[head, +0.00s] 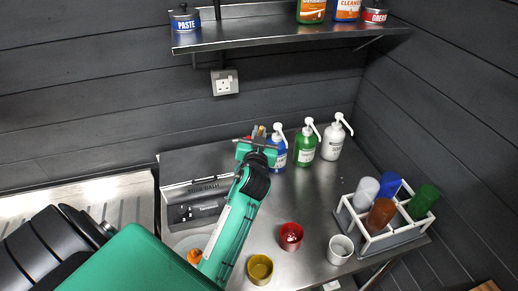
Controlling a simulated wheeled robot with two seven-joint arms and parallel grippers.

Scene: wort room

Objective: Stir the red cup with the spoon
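The red cup (291,236) stands upright on the steel worktop, with something small and whitish inside it. The green arm coming in from the lower left reaches up across the worktop. My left gripper (258,139) is at its far end, well behind the red cup and next to the blue pump bottle. Small tan and red bits show at its fingers; I cannot tell what they are or whether the fingers are closed. I cannot make out a spoon for certain. My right gripper is not in view.
A yellow cup (260,269) and a white cup (340,249) stand near the red cup. A white rack (393,236) with several coloured tumblers is on the right. Pump bottles (306,145) stand at the back. A grey box (194,190) and an orange item (194,257) lie left.

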